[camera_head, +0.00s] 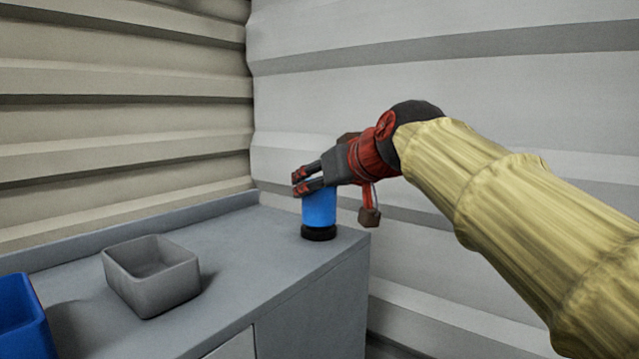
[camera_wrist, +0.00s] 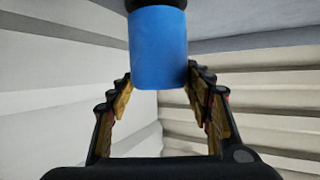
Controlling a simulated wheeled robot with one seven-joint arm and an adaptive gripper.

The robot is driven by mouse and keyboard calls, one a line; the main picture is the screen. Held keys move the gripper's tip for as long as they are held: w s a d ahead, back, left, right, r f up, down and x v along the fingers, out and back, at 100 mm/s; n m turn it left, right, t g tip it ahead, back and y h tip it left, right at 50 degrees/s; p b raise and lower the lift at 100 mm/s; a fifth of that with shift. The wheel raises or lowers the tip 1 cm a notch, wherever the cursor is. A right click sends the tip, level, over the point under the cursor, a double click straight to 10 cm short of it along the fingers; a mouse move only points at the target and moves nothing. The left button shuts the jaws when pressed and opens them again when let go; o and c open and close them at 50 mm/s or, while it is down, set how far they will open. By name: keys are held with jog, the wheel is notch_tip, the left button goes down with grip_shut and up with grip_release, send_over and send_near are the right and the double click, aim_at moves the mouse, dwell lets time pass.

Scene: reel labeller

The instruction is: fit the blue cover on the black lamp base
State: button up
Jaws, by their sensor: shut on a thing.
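The blue cover (camera_head: 319,208) is an upright cylinder near the back right corner of the grey worktop. My gripper (camera_head: 300,182) is shut on its upper part, reaching in from the right. In the wrist view the cover (camera_wrist: 158,48) lies between the two fingers (camera_wrist: 160,76). The black lamp base (camera_head: 319,233) is a low round disc on the worktop directly under the cover. The base also shows in the wrist view (camera_wrist: 155,4), at the cover's far end. The cover's lower edge meets the base with no visible gap; whether it is seated cannot be told.
A grey open bin (camera_head: 152,280) stands on the worktop (camera_head: 250,260) to the left, apparently empty. A blue container (camera_head: 22,318) is at the lower left edge. Ribbed walls (camera_head: 440,80) stand close behind. The worktop between bin and base is clear.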

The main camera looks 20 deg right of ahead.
jog(key=shift+f, duration=0.35)
jog(key=o, duration=1.1)
jog(key=shift+o, duration=0.2)
jog(key=shift+s, duration=0.1)
jog(key=v, duration=1.1)
jog(key=shift+s, duration=0.4)
